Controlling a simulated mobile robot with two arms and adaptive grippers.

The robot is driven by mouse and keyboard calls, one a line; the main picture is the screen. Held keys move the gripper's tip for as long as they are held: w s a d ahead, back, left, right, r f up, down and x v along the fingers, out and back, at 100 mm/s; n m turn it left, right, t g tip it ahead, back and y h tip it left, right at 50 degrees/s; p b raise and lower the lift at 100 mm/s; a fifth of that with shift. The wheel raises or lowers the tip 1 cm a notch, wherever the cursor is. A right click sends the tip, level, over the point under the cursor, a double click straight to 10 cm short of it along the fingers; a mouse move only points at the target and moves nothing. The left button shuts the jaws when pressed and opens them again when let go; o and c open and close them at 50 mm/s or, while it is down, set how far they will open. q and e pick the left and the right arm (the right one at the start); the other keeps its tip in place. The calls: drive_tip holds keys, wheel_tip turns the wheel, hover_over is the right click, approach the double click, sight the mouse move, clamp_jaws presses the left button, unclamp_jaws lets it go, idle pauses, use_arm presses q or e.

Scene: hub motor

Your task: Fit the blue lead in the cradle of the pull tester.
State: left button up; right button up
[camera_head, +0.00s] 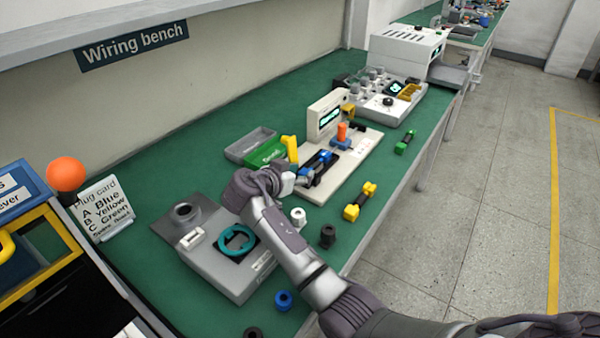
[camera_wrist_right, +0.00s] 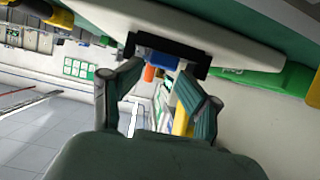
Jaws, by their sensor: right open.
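The pull tester (camera_head: 360,152) is a white base with an upright display, an orange knob and a yellow lever. The blue lead (camera_head: 325,156) lies at its black cradle (camera_head: 312,172); I cannot tell how deep it sits. In the right wrist view the blue lead (camera_wrist_right: 158,60) shows between the dark ends of the cradle (camera_wrist_right: 203,64). My right gripper (camera_head: 301,177) is at the cradle's near end and partly hides it. In the wrist view its fingers (camera_wrist_right: 160,74) are apart, just short of the blue lead. My left gripper is out of view.
A yellow lead (camera_head: 360,201) and a green lead (camera_head: 405,142) lie right of the tester. A grey tray (camera_head: 249,144) stands behind. A grey fixture with a teal ring (camera_head: 237,241) is at front left. Small black and white parts lie near the bench edge.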

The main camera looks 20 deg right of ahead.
wheel_tip(320, 180, up, 10)
idle(0.4)
drive_tip(key=shift+f, duration=0.1)
